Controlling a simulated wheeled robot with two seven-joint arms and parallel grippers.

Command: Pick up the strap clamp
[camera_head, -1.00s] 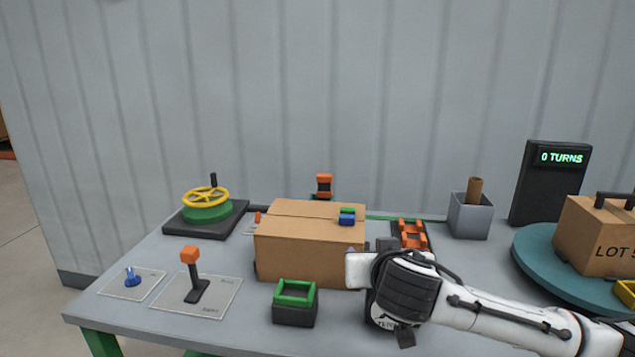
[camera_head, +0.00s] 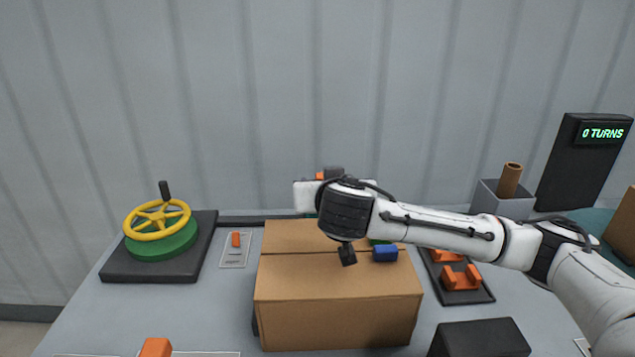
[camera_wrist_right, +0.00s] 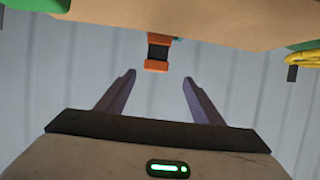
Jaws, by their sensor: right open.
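An orange and black piece, which looks like the strap clamp (camera_wrist_right: 158,52), is ahead of my right gripper (camera_wrist_right: 160,77) in the right wrist view. The fingers are open and empty, with the piece just beyond the gap between their tips. In the head view only a small orange and dark part of the clamp (camera_head: 320,175) shows behind my right wrist, at the back of the cardboard box (camera_head: 335,305). My right arm reaches across above the box from the right, and its fingers are hidden there. My left gripper is not in view.
A blue block (camera_head: 385,253) lies on the box, close under my right arm. A yellow handwheel (camera_head: 158,218) stands at the left. A black tray (camera_head: 470,296) with orange pieces, a grey bin (camera_head: 503,205) and a counter display (camera_head: 590,150) are at the right. A corrugated wall rises behind.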

